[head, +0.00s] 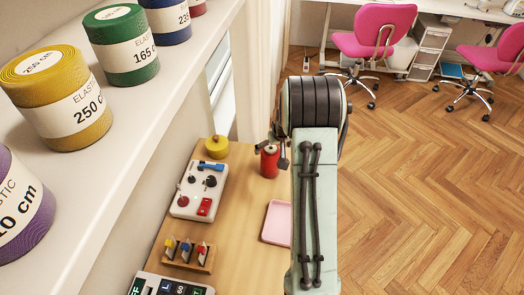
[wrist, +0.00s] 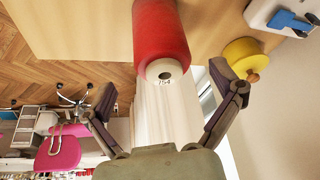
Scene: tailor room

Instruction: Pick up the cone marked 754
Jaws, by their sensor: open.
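The red cone (head: 269,163) stands on the wooden table near its far end. I cannot tell whether a finger touches the cone.
A yellow round object (head: 217,147) stands left of the cone, near the right finger in the wrist view (wrist: 241,56). A white board with parts (head: 186,208), a small rack (head: 207,264) and a pink tray (head: 277,224) lie on the table (head: 238,222). A shelf (head: 120,120) with elastic rolls runs along the left.

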